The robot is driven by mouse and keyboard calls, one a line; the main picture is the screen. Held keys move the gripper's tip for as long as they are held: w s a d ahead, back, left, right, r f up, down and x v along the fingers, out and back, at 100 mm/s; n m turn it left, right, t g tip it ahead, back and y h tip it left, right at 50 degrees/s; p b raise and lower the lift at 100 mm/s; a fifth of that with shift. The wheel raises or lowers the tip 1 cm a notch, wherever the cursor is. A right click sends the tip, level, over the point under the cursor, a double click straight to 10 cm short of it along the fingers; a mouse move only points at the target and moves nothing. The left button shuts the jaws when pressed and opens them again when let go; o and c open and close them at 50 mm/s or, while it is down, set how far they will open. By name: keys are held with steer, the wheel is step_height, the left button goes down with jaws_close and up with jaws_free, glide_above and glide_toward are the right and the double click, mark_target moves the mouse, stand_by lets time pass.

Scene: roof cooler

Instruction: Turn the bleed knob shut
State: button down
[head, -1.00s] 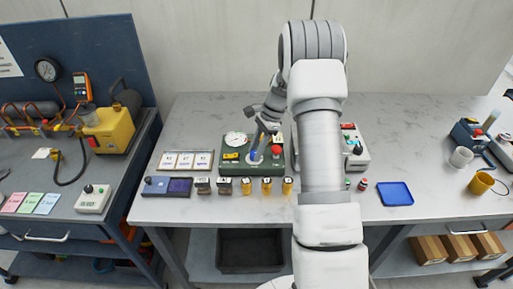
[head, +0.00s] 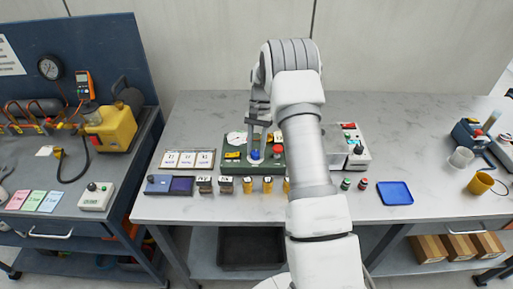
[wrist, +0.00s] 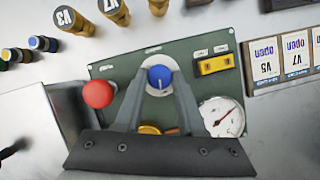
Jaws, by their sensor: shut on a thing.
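The blue round knob (wrist: 159,77), which I take for the bleed knob, stands on a white round plate on the green panel (wrist: 205,86). It has a pale line across its top. My gripper (wrist: 159,82) has one finger on each side of it and is shut on it. In the head view the blue knob (head: 255,155) shows at the fingertips of my gripper (head: 256,151), with the green panel (head: 232,166) under it. My forearm hides the panel's right end there.
A red button (wrist: 97,94), a yellow switch block (wrist: 214,64) and a white dial gauge (wrist: 222,117) sit close around the knob.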

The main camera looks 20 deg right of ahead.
steer(key=shift+n, duration=0.5)
steer(key=c, duration=0.5)
jaws_free()
steer(key=p+v, duration=0.1)
steer(key=v, duration=1.6)
steer(key=shift+w+a+r+p, duration=0.15)
steer(key=shift+a+r+p, duration=0.1)
steer(key=shift+a+p, duration=0.1)
steer(key=shift+r+h, duration=0.1)
steer(key=shift+h, duration=0.2)
